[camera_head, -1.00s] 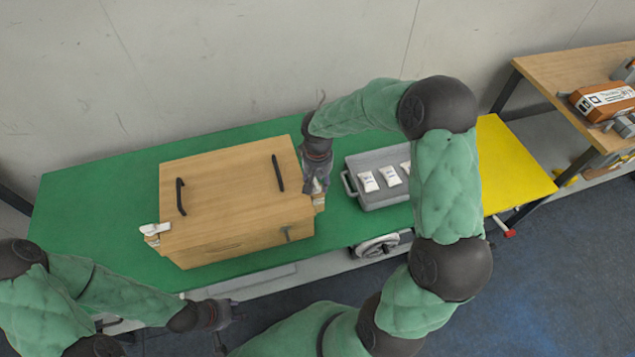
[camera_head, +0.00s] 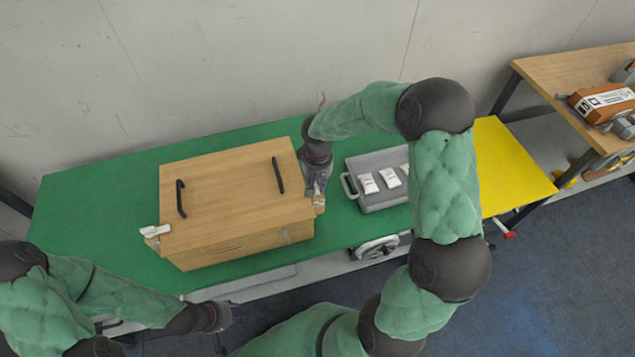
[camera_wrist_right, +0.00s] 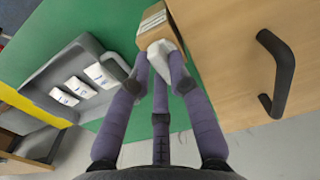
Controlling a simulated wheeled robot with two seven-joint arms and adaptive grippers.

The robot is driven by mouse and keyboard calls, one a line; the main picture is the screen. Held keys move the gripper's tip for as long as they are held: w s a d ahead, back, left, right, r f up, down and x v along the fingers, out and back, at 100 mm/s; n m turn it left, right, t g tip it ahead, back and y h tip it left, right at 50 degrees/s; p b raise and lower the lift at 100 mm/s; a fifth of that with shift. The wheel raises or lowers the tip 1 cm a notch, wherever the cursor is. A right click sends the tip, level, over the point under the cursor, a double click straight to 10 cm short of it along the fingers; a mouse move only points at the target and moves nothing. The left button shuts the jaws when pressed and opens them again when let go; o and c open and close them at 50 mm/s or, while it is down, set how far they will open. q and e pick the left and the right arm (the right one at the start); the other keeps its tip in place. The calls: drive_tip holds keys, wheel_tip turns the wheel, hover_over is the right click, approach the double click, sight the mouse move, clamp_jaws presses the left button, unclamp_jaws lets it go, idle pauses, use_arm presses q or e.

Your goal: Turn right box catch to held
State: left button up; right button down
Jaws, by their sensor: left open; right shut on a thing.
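The wooden box (camera_head: 230,180) stands on the green table, with two black handles on its lid. My right gripper (camera_head: 318,193) is at the box's right side, shut on the white right catch (camera_wrist_right: 157,53). In the right wrist view my right gripper's fingers (camera_wrist_right: 158,62) close around this catch, beside a small wooden block (camera_wrist_right: 155,24) with a pale label. The fingers hide part of the catch, and its exact angle is hard to tell. The white left catch (camera_head: 155,231) sits at the box's left front corner. My left gripper (camera_head: 232,320) is open and empty, in front of the table.
A grey tray (camera_head: 382,204) with several white packets stands right of the box, close to my right gripper. A yellow surface (camera_head: 510,165) lies further right. An orange-and-white device (camera_head: 603,102) is on the wooden bench (camera_head: 560,68). The green table left of the box is clear.

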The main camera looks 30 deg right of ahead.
drive_tip(key=n+p, duration=0.2)
drive_tip(key=n, duration=0.2)
drive_tip(key=shift+r+n, duration=0.1)
drive_tip(key=shift+n, duration=0.2)
drive_tip(key=n+p, duration=0.2)
drive_tip(key=n, duration=0.2)
drive_tip(key=shift+w+n, duration=0.1)
drive_tip(key=shift+n, duration=0.2)
drive_tip(key=n+p, duration=0.3)
drive_tip(key=n, duration=0.2)
drive_tip(key=shift+w+a, duration=0.1)
drive_tip(key=shift+n+p, duration=0.85)
drive_tip(key=shift+n, duration=0.65)
drive_tip(key=c, duration=1.1)
unclamp_jaws()
drive_tip(key=shift+c, duration=0.2)
